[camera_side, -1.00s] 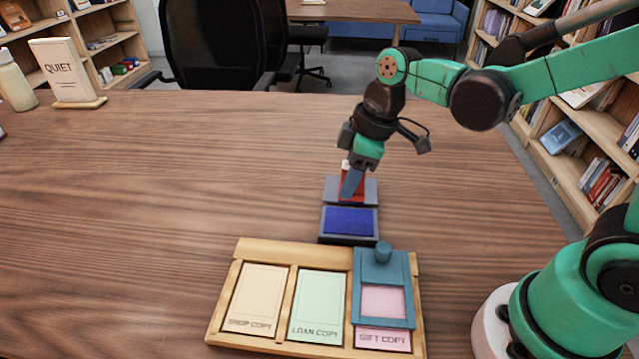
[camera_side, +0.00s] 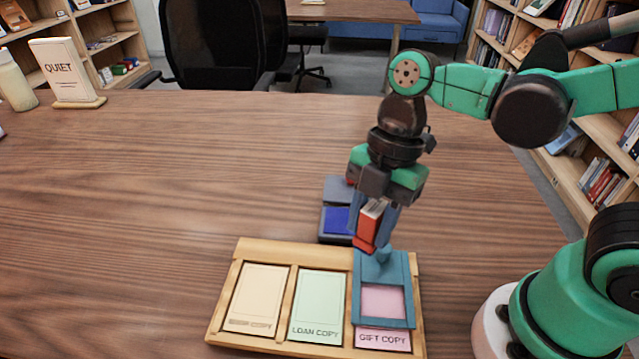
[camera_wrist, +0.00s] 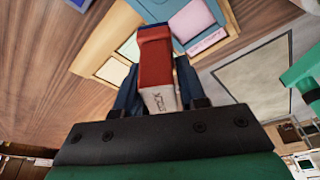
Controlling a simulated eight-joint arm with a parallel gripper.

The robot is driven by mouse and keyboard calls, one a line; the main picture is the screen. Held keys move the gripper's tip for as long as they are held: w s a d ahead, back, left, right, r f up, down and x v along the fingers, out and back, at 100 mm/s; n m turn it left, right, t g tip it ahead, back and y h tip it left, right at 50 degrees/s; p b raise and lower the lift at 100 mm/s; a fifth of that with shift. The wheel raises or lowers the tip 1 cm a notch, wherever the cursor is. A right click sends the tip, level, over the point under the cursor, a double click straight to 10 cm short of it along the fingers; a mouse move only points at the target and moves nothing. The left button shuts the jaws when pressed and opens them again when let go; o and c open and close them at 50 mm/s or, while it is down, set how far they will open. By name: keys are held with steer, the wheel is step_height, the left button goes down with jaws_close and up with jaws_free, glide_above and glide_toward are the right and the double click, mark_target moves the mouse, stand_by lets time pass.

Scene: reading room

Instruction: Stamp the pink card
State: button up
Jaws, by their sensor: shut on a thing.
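My gripper (camera_side: 373,226) is shut on a red stamp (camera_side: 367,228) with a white side and holds it in the air, tilted, between the ink pad and the tray. In the wrist view the stamp (camera_wrist: 155,62) sits between the fingers, with a dark blue edge at its far end. The pink card (camera_side: 381,301) lies in the right compartment, marked GIFT COPY. A blue frame (camera_side: 400,268) with a knob lies over it, and pink shows through its window. The blue ink pad (camera_side: 336,219) is behind, partly hidden by my gripper.
The wooden tray (camera_side: 226,296) also holds a cream card (camera_side: 259,298) and a green card (camera_side: 317,305). A QUIET sign (camera_side: 64,69) and a bottle (camera_side: 14,83) stand at the far left. The table's left and middle are clear.

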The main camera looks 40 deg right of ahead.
steer(key=shift+s+a+f+n+g+h, duration=0.15)
steer(key=shift+s+a+f+n+g, duration=0.1)
steer(key=shift+s+f+n, duration=0.7)
steer(key=shift+s+a+f+n+g+h, duration=0.2)
steer(key=shift+s+f+n, duration=0.5)
steer(key=shift+f+n, duration=0.45)
steer(key=shift+s+a+f+n+g+h, duration=0.15)
steer(key=shift+s+a+f+n+g, duration=0.1)
steer(key=shift+s+f+n, duration=0.8)
steer(key=shift+w+f, duration=0.25)
steer(key=shift+f, duration=0.1)
step_height(320, 180, up, 7)
stand_by(0.8)
